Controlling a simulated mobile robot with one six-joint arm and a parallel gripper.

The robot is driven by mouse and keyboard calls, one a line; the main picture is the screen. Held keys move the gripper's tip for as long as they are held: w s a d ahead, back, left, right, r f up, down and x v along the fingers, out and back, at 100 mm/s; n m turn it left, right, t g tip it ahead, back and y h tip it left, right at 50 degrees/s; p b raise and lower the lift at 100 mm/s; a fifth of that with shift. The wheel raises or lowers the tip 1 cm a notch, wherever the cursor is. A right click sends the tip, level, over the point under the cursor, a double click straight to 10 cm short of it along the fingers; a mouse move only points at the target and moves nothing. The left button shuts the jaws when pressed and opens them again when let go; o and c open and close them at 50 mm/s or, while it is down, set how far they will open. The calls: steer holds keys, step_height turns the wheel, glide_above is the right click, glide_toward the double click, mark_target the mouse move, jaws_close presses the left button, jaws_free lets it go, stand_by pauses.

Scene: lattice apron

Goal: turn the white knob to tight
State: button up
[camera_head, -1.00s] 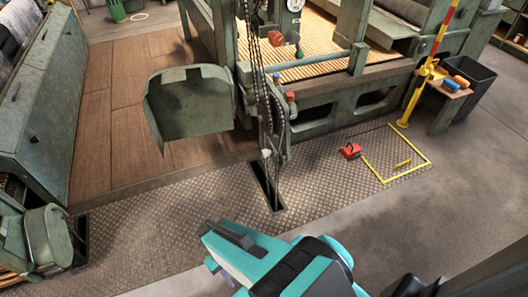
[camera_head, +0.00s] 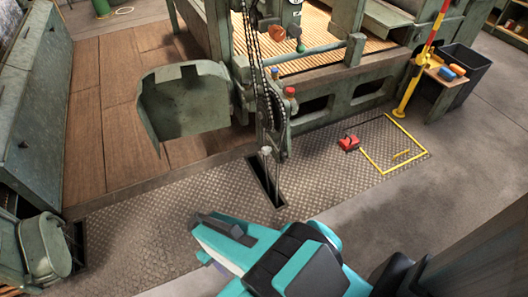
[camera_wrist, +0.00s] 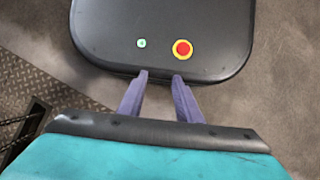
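A small whitish knob-like piece (camera_head: 266,151) shows in the head view, low on the green machine beside the hanging chains. It is too small to read its setting or any mark, and I cannot be sure it is the white knob. My gripper shows in the wrist view (camera_wrist: 160,77) as two purple fingers with a gap between them and nothing held. In the head view my arm reaches in from the bottom, and its end is over the plate floor, well apart from the machine; the fingers are mostly hidden there.
Chains (camera_head: 257,70) hang before the machine, by a green curved guard (camera_head: 182,105). A dark slot (camera_head: 266,182) opens in the tread-plate floor (camera_head: 215,190). A red pedal (camera_head: 349,143), yellow floor outline (camera_head: 420,138) and yellow post (camera_head: 404,100) are at right.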

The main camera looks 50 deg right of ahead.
steer(key=o, duration=0.5)
steer(key=w+d+f+n+h+b, duration=0.2)
steer(key=w+d+n+h+b, duration=0.25)
steer(key=w+d, duration=0.4)
steer(key=w+d+f+n+h+b, duration=0.1)
steer(key=w+d+n+h+b, duration=0.4)
steer(key=d, duration=0.7)
steer(key=w+d+r+n+h+b, duration=0.3)
steer(key=w+d+r, duration=0.2)
steer(key=w+d, duration=0.2)
steer(key=w+d+r+n+g+h+b, duration=0.1)
steer(key=w+d+r+n+h+b, duration=0.2)
steer(key=w+d+r, duration=0.3)
steer(key=w+h, duration=0.1)
steer(key=w, duration=0.2)
steer(key=shift+w+d+b, duration=0.2)
steer(key=shift+d+b, duration=0.1)
steer(key=shift+d, duration=0.05)
steer(key=shift+n, duration=0.25)
